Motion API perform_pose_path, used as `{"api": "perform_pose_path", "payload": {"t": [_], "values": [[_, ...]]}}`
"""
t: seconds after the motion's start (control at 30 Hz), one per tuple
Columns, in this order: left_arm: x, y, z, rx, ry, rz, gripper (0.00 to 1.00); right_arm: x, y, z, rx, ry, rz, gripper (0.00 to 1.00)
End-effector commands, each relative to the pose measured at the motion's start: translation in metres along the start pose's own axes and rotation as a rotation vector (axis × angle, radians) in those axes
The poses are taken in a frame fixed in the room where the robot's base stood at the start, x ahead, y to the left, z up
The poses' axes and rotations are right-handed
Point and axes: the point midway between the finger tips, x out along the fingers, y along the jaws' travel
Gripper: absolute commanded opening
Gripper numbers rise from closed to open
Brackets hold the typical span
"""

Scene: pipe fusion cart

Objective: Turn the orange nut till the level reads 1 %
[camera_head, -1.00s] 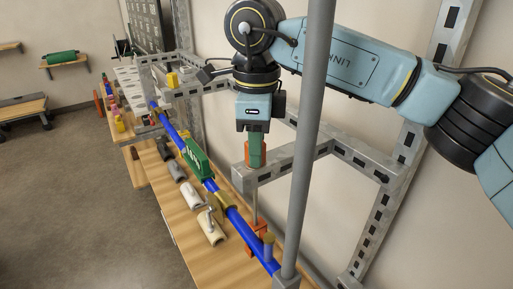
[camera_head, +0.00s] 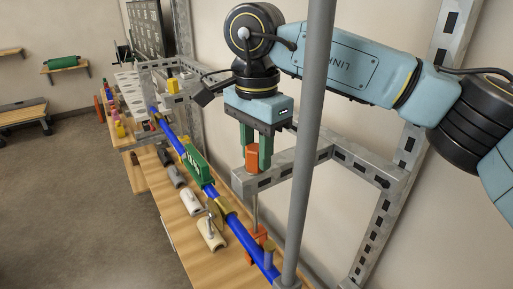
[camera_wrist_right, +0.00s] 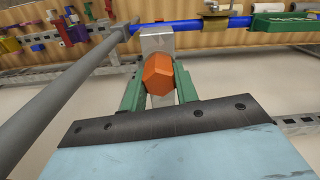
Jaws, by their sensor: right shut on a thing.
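The orange nut (camera_head: 252,158) sits on top of the grey bracket arm (camera_head: 288,172). It also shows in the right wrist view (camera_wrist_right: 158,74) as a faceted orange block. My right gripper (camera_head: 257,160) points down and is shut on the nut, one green finger on each side of it; the wrist view shows both fingers (camera_wrist_right: 160,84). The green level (camera_head: 196,163) lies on the long blue pipe (camera_head: 243,233). Its reading is too small to make out. My left gripper is out of view.
A grey upright post (camera_head: 307,140) stands just right of the gripper in the head view. Several pipe fittings (camera_head: 191,202) lie on the wooden bench (camera_head: 192,245) under the pipe. An orange clamp (camera_head: 256,246) stands near the pipe's front end.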

Motion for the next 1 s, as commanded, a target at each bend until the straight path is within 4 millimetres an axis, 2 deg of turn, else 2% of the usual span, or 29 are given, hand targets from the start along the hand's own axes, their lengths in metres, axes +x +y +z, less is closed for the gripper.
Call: {"api": "perform_pose_path", "payload": {"t": [0.3, 0.73, 0.77, 0.9, 1.0], "values": [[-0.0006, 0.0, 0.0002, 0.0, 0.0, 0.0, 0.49, -0.002, -0.0007, 0.0002, -0.082, -0.002, -0.004, 0.07], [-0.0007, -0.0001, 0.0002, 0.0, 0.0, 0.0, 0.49, -0.0021, -0.0007, 0.0001, -0.089, -0.002, -0.005, 0.07], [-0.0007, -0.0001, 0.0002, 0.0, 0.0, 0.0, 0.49, -0.0021, -0.0007, 0.0001, -0.089, -0.002, -0.005, 0.33], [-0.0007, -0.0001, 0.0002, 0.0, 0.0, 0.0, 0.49, -0.0015, -0.0006, 0.0, -0.088, -0.001, -0.003, 0.51], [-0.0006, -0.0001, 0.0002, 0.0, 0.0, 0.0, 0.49, -0.0011, -0.0004, 0.0, -0.088, -0.001, -0.002, 0.52]]}}
